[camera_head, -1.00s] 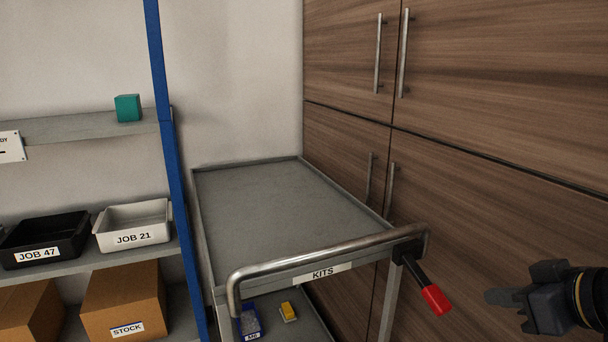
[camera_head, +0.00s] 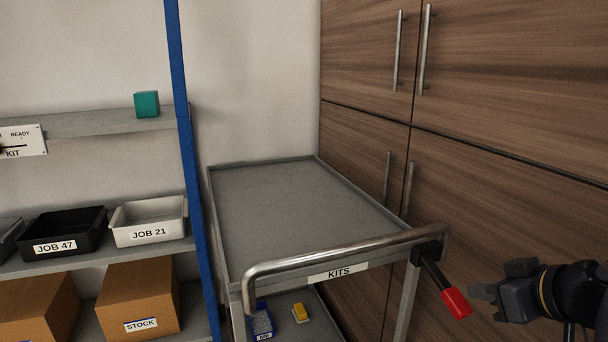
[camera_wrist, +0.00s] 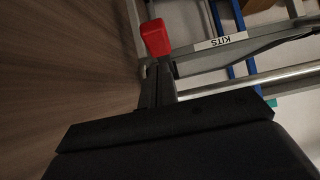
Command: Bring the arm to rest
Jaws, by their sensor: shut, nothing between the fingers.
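My gripper (camera_head: 482,292) is at the lower right of the head view, on my dark arm. Its fingers are shut with nothing between them. The fingers also show in the wrist view (camera_wrist: 158,84), pointing toward the cart. The red grip (camera_head: 456,303) of the cart's black lever is just left of the fingertips in the head view. In the wrist view the red grip (camera_wrist: 156,37) is beyond the fingertips. I cannot tell the exact gap, but the fingers do not hold it.
The grey KITS cart (camera_head: 300,215) has an empty top; a blue bin (camera_head: 261,322) and a yellow item (camera_head: 300,312) are on its lower shelf. Wooden cabinets (camera_head: 480,170) stand on the right. A shelf at left holds a black bin (camera_head: 62,232), a white bin (camera_head: 148,220) and cartons (camera_head: 138,290).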

